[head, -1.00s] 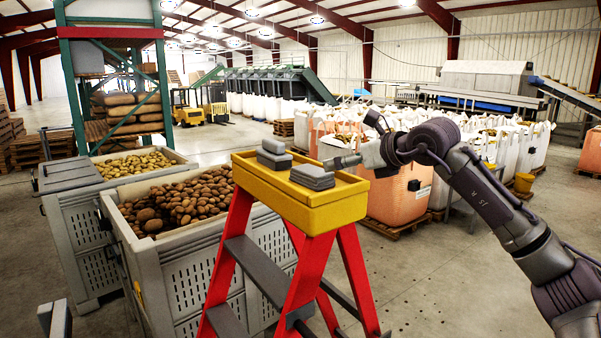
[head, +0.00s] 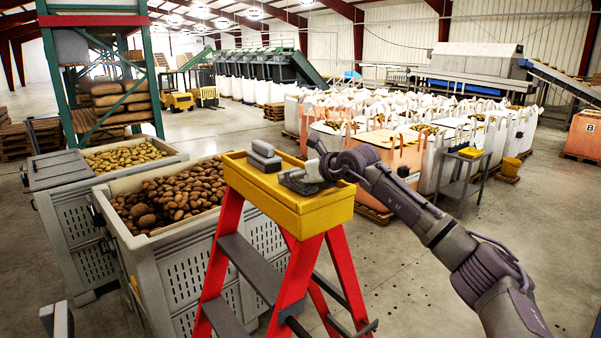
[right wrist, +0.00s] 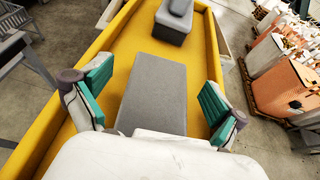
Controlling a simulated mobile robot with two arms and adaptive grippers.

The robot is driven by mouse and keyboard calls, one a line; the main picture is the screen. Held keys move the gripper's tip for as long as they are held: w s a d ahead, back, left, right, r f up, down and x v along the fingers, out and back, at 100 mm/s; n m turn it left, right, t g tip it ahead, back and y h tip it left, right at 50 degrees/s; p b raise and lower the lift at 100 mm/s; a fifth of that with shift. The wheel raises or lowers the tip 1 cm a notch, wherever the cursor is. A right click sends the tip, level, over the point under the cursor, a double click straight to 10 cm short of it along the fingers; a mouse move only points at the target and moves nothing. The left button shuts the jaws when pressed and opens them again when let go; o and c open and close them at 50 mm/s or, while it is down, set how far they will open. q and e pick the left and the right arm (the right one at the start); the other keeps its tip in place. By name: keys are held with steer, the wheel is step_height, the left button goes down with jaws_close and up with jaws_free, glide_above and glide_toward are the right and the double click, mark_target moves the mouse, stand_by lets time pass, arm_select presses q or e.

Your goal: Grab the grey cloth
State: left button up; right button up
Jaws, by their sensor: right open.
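The grey cloth (right wrist: 155,85), a flat folded block, lies on the yellow top tray of a red ladder. In the head view it (head: 293,183) is partly hidden by my right gripper (head: 310,178). In the right wrist view my right gripper (right wrist: 158,103) is open, with one teal-padded finger on each side of the cloth. Gaps show between both fingers and the cloth, and the cloth's near end is hidden behind the white gripper body. My left gripper is not clearly visible.
A second grey stack (head: 265,157) sits on the yellow tray (head: 290,212), beyond the cloth in the wrist view (right wrist: 173,22). The tray has a raised rim. A potato crate (head: 178,246) stands close left of the ladder.

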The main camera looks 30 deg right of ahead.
steer(key=shift+w+f, duration=0.2)
steer(key=shift+w, duration=0.2)
steer(key=shift+s+r, duration=0.1)
steer(key=shift+s, duration=0.1)
steer(key=c, duration=1.2)
steer(key=shift+c, duration=0.2)
